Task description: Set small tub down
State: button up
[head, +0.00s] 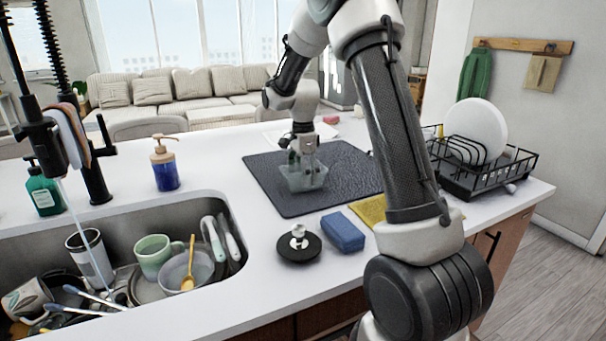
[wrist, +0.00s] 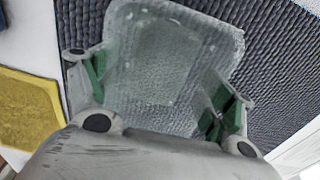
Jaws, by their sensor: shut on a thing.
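The small tub (head: 304,181) is a clear, box-shaped container over the dark textured mat (head: 345,165) on the island counter. My gripper (head: 302,158) is above it, pointing down, shut on the tub. In the wrist view the tub (wrist: 165,60) fills the middle, with the green-padded fingers of my gripper (wrist: 155,100) at its two sides. The mat (wrist: 285,70) shows around it and through its clear bottom. The tub looks level and at or very near the mat; I cannot tell whether it touches.
A blue sponge (head: 342,232), a yellow cloth (head: 370,210) and a black sink stopper (head: 299,244) lie in front of the mat. A dish rack (head: 480,165) with a white plate stands right. The sink (head: 130,270) holds several dishes. The mat's left part is bare.

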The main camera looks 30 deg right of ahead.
jog(key=o, duration=0.9)
notch_tip(320, 180, up, 12)
jog(key=s+r+n, duration=0.3)
jog(key=s+r, duration=0.1)
jog(key=s, duration=0.2)
jog(key=s+n+t, duration=0.1)
jog(key=s+n, duration=0.4)
jog(key=s, duration=0.4)
jog(key=s+n+t, duration=0.2)
jog(key=s+n, duration=0.3)
jog(key=s, duration=0.4)
jog(key=s+n+t, duration=0.1)
jog(key=s+n, duration=0.4)
jog(key=s, duration=0.4)
jog(key=shift+s+a+f, duration=0.2)
jog(key=shift+a+f, duration=0.1)
jog(key=shift+a, duration=0.05)
